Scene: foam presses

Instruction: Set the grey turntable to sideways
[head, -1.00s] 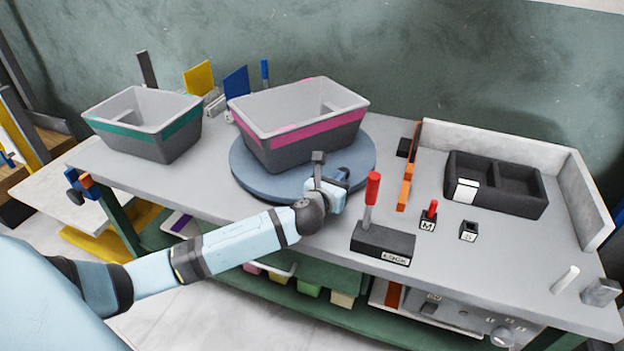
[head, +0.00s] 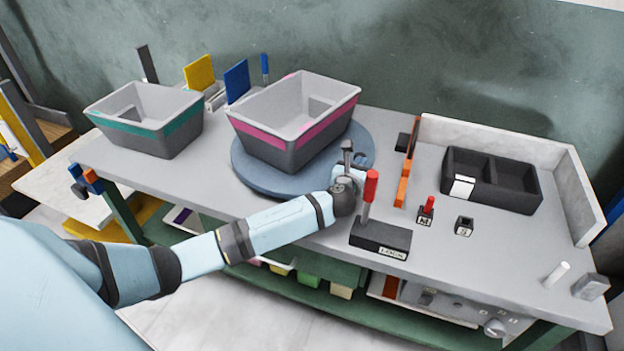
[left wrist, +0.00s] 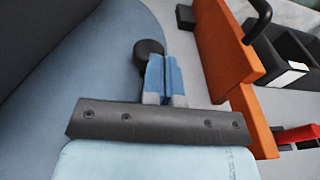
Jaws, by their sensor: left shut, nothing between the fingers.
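The grey turntable (head: 254,178) is a round blue-grey disc on the bench. A dark grey bin with a pink stripe (head: 270,140) sits on it, turned diagonally, its near corner toward me. My left gripper (head: 364,160) is at the disc's right front edge. In the left wrist view its blue fingers (left wrist: 165,82) are shut and empty, beside a black round knob (left wrist: 148,48) above the turntable surface (left wrist: 105,65). I cannot tell whether they touch the knob. My right gripper is not in view.
A black block labelled LOCK (head: 380,237) with a red-handled lever stands close right of my left arm. An orange fence (head: 404,180) stands right of the disc. A green-striped bin (head: 150,125) is left; a black divided tray (head: 490,183) is right.

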